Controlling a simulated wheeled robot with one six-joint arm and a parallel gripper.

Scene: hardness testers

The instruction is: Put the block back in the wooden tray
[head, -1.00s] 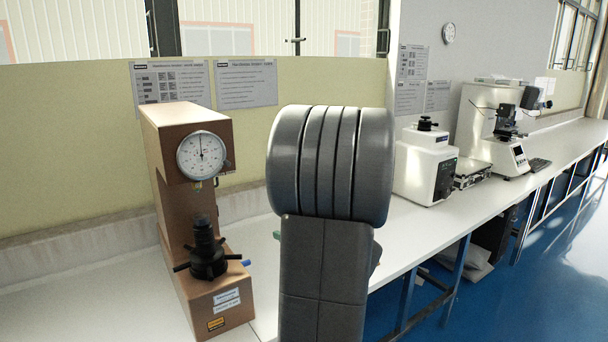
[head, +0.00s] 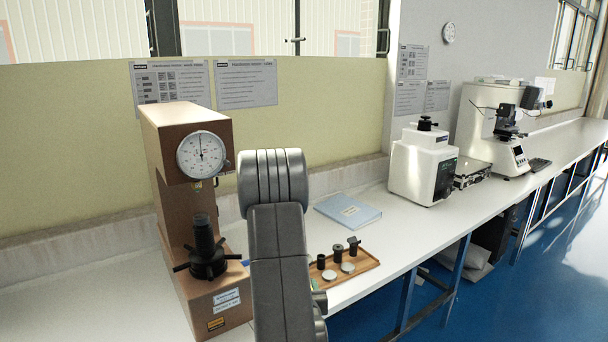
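The wooden tray (head: 367,263) lies on the white bench, right of my arm. It holds several dark cylindrical pieces and two silver discs, one disc (head: 348,267) to the right of the other (head: 329,276). I cannot tell whether either disc is the block of the task. The brown hardness tester (head: 175,165) stands at left, with a round dial (head: 202,155) and a black spindle (head: 205,240) below it. No separate block shows clearly on the spindle. My grey arm covers the bench between tester and tray. My gripper does not show; whether it holds anything is hidden.
A blue folder (head: 348,211) lies behind the tray. A white tester (head: 418,170) and a larger machine (head: 485,125) stand farther right. The bench's front edge runs just past the tray. Bench between folder and white tester is clear.

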